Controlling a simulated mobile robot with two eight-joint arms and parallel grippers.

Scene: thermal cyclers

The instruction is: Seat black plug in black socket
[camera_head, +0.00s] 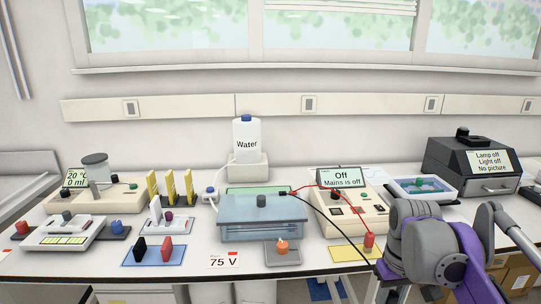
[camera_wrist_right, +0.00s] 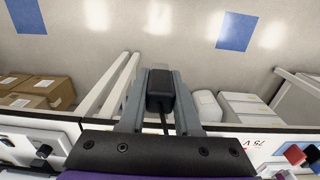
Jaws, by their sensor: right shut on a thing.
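The black plug (camera_wrist_right: 160,88) is between the two fingers of my right gripper (camera_wrist_right: 160,82) in the right wrist view, with its black lead running back from it. In the head view my right arm is at the lower right, and the gripper is low at the bench's front edge, largely hidden. The black lead (camera_head: 328,214) runs from the clear tank (camera_head: 262,212) towards it. The power supply (camera_head: 350,198) reads "Off, Mains is off"; its sockets are too small to make out. My left gripper is not in view.
A red plug (camera_head: 369,241) stands on a yellow mat (camera_head: 346,254) in front of the power supply. A small tray with an orange-topped item (camera_head: 282,246) and a "75 V" card (camera_head: 224,260) lie left of it. In the wrist view, floor and boxes (camera_wrist_right: 40,90) show beyond the gripper.

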